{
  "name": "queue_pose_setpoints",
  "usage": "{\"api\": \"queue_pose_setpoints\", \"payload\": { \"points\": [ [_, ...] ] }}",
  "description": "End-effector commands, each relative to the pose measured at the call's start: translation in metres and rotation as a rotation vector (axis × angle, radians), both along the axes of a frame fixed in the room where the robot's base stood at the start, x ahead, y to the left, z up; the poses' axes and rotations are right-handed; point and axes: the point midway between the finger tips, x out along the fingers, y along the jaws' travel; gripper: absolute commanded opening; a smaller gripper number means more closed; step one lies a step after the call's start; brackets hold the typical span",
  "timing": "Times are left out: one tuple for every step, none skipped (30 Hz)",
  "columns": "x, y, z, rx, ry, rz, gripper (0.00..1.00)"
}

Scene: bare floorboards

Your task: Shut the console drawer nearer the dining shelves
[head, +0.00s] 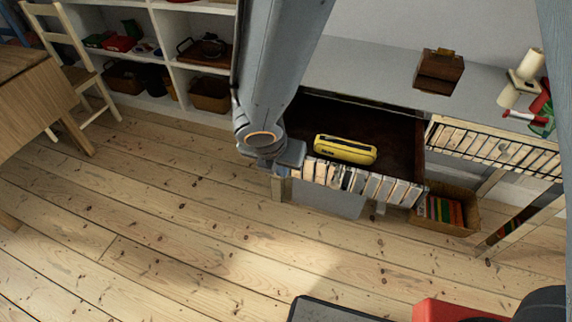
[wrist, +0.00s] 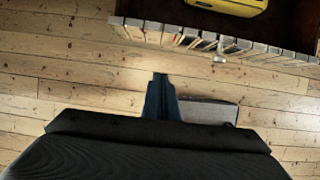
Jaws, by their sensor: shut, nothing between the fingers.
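The console (head: 345,70) has a long grey top along the wall. Its left drawer (head: 405,128), on the side of the white dining shelves (head: 150,40), stands pulled out, with a dark inside and a front of pale, book-like slats. A yellow case (head: 345,150) lies in it. The drawer's slatted front (wrist: 200,40) and a small knob (wrist: 219,58) show in the wrist view. My gripper (wrist: 161,76) is shut and empty, pointing toward the front with floor visible between. In the head view my wrist covers the drawer's left front corner.
The right drawer (head: 490,148) has a similar slatted front. A basket of books (head: 443,212) stands beneath the console. A grey flat-sided thing (head: 330,199) is below the open drawer's front. A chair (head: 75,60) and wooden table (head: 35,100) are at left.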

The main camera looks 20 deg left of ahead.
Motion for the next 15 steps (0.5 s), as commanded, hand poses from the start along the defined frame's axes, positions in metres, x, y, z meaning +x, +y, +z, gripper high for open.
{"api": "queue_pose_setpoints", "payload": {
  "points": [
    [0.003,-0.002,-0.011,-0.004,0.003,-0.001,0.0],
    [0.005,-0.002,-0.016,-0.002,0.003,-0.002,0.0],
    [0.008,-0.002,-0.024,-0.002,0.003,-0.002,0.0],
    [0.011,-0.002,-0.03,-0.003,0.003,-0.003,0.0],
    [0.013,-0.002,-0.035,-0.003,0.003,-0.003,0.0],
    [0.016,-0.002,-0.043,-0.003,0.003,-0.004,0.0],
    [0.019,-0.002,-0.048,-0.003,0.002,-0.004,0.0],
    [0.021,-0.002,-0.054,-0.003,0.002,-0.004,0.0],
    [0.023,-0.003,-0.061,-0.002,0.003,-0.005,0.0],
    [0.026,-0.003,-0.067,-0.003,0.003,-0.004,0.0],
    [0.028,-0.003,-0.072,-0.002,0.003,-0.005,0.0],
    [0.031,-0.003,-0.079,-0.002,0.003,-0.006,0.0],
    [0.033,-0.003,-0.083,-0.001,0.003,-0.005,0.0],
    [0.038,-0.003,-0.08,0.002,0.002,-0.009,0.0],
    [0.044,-0.003,-0.078,0.002,0.002,-0.01,0.0]
  ]
}}
